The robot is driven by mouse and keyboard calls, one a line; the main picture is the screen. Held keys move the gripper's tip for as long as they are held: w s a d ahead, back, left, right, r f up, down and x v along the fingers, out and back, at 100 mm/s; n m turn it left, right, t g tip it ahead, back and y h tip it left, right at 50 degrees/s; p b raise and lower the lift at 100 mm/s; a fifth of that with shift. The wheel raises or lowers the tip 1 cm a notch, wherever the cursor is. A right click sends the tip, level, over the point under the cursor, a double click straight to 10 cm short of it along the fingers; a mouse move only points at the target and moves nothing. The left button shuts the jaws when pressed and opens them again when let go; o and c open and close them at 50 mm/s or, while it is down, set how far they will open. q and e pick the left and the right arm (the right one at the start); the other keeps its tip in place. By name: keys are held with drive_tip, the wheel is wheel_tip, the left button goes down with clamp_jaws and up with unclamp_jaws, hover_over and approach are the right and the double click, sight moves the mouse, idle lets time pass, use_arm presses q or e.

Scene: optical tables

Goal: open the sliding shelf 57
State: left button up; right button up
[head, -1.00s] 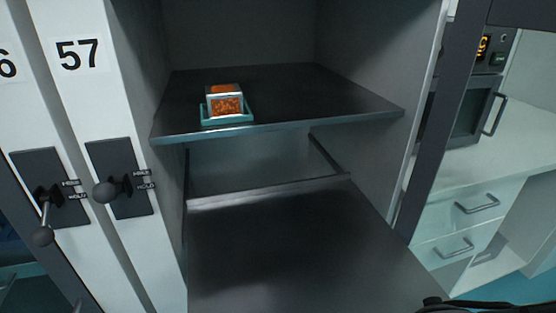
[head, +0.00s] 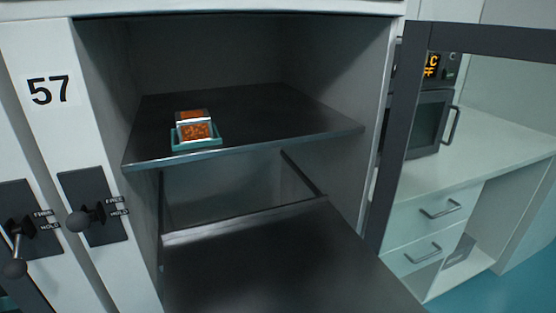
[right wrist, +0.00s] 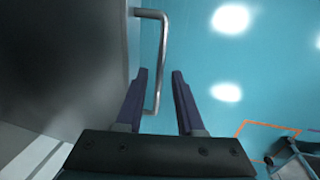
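The cabinet marked 57 (head: 48,90) stands open in the head view. Its upper shelf (head: 270,110) is dark and holds a small orange-and-white box. A lower dark shelf (head: 270,260) sticks out of the cabinet toward me. The handle joins a dark grey panel (right wrist: 60,60). Whether the fingers touch it I cannot tell. My left gripper is not in view.
The box (head: 194,131) sits in a teal tray (head: 178,143). A second knob lever (head: 15,267) is at the far left. A dark frame post (head: 400,150) stands right of the cabinet, before a counter with drawers (head: 425,225). Teal floor is clear at lower right.

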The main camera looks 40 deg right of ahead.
drive_tip(key=shift+o, duration=0.2)
wheel_tip(320, 180, up, 10)
drive_tip(key=s+p, duration=0.1)
drive_tip(key=p, duration=0.2)
drive_tip(key=shift+s+a+p, duration=0.15)
drive_tip(key=shift+s+p, duration=0.15)
drive_tip(key=shift+s, duration=0.1)
drive_tip(key=shift+a, duration=0.1)
